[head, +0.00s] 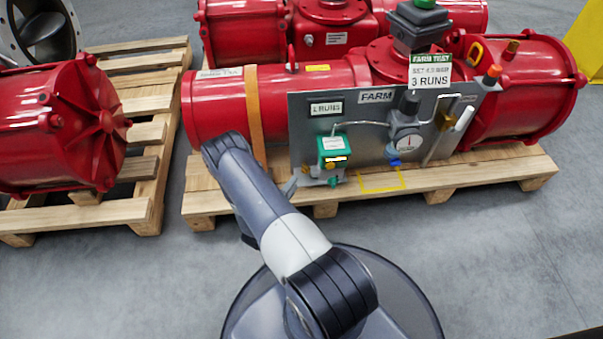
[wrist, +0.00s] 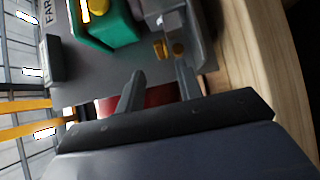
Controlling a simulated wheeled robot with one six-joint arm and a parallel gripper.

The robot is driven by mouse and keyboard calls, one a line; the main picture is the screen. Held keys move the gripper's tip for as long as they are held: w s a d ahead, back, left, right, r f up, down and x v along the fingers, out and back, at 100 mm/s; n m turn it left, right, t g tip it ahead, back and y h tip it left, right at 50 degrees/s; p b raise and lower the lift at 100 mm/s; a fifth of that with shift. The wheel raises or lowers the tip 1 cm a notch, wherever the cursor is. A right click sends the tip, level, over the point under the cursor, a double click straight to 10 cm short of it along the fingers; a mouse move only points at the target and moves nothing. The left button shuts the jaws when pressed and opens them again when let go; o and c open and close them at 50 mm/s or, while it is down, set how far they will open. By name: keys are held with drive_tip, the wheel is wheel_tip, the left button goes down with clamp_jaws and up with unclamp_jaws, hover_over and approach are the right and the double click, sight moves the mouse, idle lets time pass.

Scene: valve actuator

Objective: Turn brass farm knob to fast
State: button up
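The grey FARM panel (head: 365,125) stands upright in front of a red actuator. On its lower left is a green box (head: 333,150), which also shows in the wrist view (wrist: 105,28). Small brass-coloured parts (wrist: 160,49) show below this box, just beyond my fingertips; I cannot tell for certain which one is the farm knob. No fast marking is readable. My gripper (wrist: 160,72) is open and empty, its two fingers apart and pointing toward the panel's lower left corner. In the head view my arm hides part of the gripper.
A wooden pallet (head: 450,180) carries the red actuator (head: 218,108) and lies close beside my gripper. A gauge (head: 406,143) and tubing stick out of the panel. Another red cylinder (head: 60,125) lies at left on its own pallet. The grey floor in front is clear.

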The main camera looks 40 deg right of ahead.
sight(305, 169)
drive_tip(key=b+x, duration=0.1)
drive_tip(key=x, duration=0.6)
drive_tip(key=shift+d+b, duration=0.1)
drive_tip(key=shift+b, duration=0.2)
clamp_jaws()
